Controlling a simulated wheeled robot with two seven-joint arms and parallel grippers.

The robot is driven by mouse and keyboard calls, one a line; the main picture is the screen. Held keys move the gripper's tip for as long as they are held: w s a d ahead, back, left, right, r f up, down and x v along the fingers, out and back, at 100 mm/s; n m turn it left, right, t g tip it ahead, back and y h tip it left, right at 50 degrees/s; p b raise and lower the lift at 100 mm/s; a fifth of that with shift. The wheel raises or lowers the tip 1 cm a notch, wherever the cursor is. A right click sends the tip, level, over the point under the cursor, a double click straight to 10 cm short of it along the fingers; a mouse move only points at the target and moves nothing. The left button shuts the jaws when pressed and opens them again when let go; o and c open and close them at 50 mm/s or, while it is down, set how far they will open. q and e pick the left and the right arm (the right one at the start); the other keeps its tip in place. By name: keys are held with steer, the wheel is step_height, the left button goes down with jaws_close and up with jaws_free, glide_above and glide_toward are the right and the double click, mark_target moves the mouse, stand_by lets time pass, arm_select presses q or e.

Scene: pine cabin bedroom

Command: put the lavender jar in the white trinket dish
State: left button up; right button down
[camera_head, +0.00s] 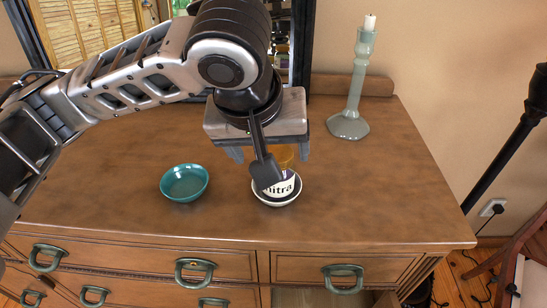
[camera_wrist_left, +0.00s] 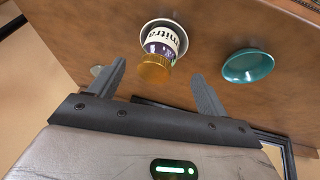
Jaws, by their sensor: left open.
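The lavender jar (camera_head: 284,186) has a purple body, a white label with black lettering and a gold lid; it also shows in the left wrist view (camera_wrist_left: 160,45). It sits in the white trinket dish (camera_head: 277,205), whose rim shows around the jar's base in the wrist view (camera_wrist_left: 147,27). My left gripper (camera_head: 267,155) is open above the jar, with its fingers apart on either side of the lid in the wrist view (camera_wrist_left: 160,75) and no visible contact. Part of the jar is hidden behind my wrist in the head view. My right gripper is not in view.
A teal bowl (camera_head: 184,183) stands left of the dish on the wooden dresser (camera_head: 390,200). A grey-green candlestick (camera_head: 354,95) stands at the back right. A dark-framed mirror (camera_head: 301,50) is behind my arm. The dresser's right part is clear.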

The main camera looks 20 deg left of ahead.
arm_select(q)
steer(key=v, duration=0.5)
steer(key=shift+s+r+p, duration=0.15)
steer(key=shift+r+p, duration=0.15)
steer(key=shift+r, duration=0.05)
